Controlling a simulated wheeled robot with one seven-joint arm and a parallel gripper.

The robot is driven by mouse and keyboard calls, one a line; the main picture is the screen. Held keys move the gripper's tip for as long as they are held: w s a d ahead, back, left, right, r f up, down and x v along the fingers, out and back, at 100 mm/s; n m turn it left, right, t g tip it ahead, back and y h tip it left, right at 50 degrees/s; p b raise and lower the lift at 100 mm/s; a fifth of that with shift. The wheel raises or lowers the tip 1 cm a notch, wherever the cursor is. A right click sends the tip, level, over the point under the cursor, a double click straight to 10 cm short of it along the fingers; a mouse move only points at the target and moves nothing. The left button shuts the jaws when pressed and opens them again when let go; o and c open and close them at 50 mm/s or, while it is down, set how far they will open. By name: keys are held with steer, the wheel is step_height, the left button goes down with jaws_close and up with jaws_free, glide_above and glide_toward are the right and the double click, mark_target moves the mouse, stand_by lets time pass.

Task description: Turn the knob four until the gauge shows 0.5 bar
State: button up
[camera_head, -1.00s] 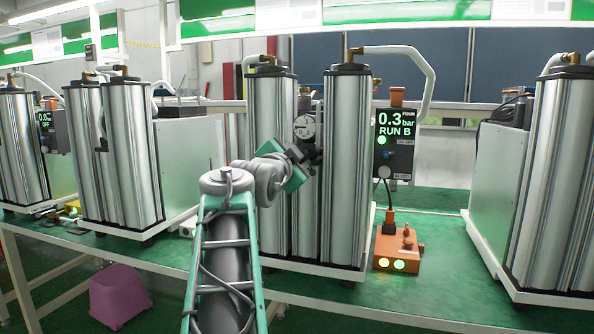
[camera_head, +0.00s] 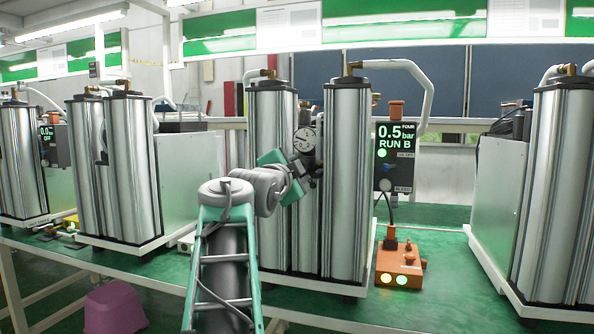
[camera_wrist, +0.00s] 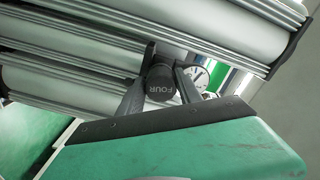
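The black knob marked FOUR (camera_wrist: 160,84) sits between the two dark fingers of my gripper (camera_wrist: 161,80) in the wrist view; its lettering appears upside down there. The fingers look closed against its sides. In the head view my gripper (camera_head: 309,173) is at the gap between the two middle silver columns, just below the round dial gauge (camera_head: 304,140), and mostly hides the knob. The dial also shows in part in the wrist view (camera_wrist: 198,76).
Tall silver columns (camera_head: 349,190) stand close on both sides of my gripper. More column units stand at the left (camera_head: 128,170) and right (camera_head: 556,190). An orange box (camera_head: 400,268) with two lit lamps sits on the green bench (camera_head: 440,285), with clear bench around it.

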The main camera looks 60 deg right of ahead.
steer(key=o, duration=0.4)
steer(key=shift+c, duration=0.2)
steer(key=s+a, duration=0.1)
steer(key=a, duration=0.6)
steer(key=shift+a, duration=0.35)
steer(key=shift+s, duration=0.1)
